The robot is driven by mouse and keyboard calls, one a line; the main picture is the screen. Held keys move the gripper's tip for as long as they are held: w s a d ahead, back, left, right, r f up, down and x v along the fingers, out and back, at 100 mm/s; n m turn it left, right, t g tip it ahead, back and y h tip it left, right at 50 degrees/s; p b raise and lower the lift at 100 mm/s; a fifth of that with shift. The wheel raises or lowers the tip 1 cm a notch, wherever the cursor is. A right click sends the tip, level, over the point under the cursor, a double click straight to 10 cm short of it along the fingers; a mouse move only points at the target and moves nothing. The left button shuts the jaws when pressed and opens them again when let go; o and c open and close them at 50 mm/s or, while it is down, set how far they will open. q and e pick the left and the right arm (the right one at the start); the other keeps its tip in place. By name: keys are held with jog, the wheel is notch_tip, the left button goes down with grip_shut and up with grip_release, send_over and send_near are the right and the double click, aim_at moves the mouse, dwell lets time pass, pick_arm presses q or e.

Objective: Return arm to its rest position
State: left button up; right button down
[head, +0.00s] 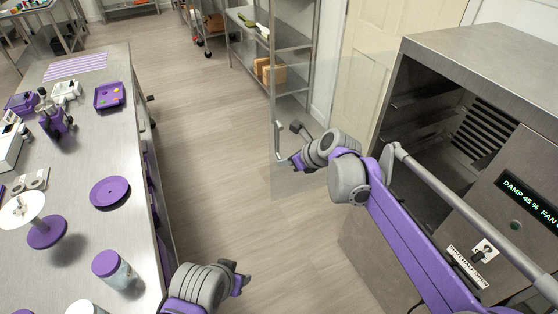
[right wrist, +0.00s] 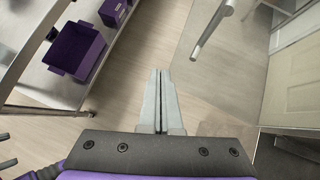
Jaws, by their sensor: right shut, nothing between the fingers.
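My right arm reaches from the lower right in the head view, and its right gripper (head: 296,160) is in front of the clear glass door (head: 350,85). In the right wrist view the fingers of the right gripper (right wrist: 159,100) are together with nothing between them. The door's bar handle (right wrist: 207,32) is up and right of the fingertips, apart from them. My left gripper (head: 238,282) is low in the head view, beside the steel table's right edge; its fingertips are too unclear to read.
The steel cabinet (head: 480,45) stands open at right, with a display and a switch on its front. The steel table (head: 110,150) at left holds a purple tray (head: 109,96), a purple disc (head: 110,192) and a purple-lidded jar (head: 118,270). Open floor (head: 205,130) lies between.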

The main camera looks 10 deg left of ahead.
jog(key=s+d+r+n+h+p, duration=0.1)
jog(key=s+d+n+h, duration=0.1)
jog(key=s+d+n, duration=0.6)
jog(key=s+d+n+h, duration=0.25)
jog(key=s+d, duration=0.35)
jog(key=d, duration=0.4)
pick_arm(q)
jog(key=r, duration=0.1)
jog(key=w+r+p, duration=0.1)
jog(key=shift+w+r, duration=0.2)
jog(key=shift+r, duration=0.15)
pick_arm(e)
jog(key=s+d+f+n+h, duration=0.1)
jog(key=s+d+f+n, duration=0.3)
jog(key=s+d+n, duration=0.2)
jog(key=s+d+f+n+h, duration=0.2)
jog(key=s+d+f+n, duration=0.1)
jog(key=s+d+n, duration=0.4)
jog(key=shift+s+f+n+t, duration=0.35)
jog(key=shift+s+n, duration=0.1)
jog(key=shift+s, duration=0.7)
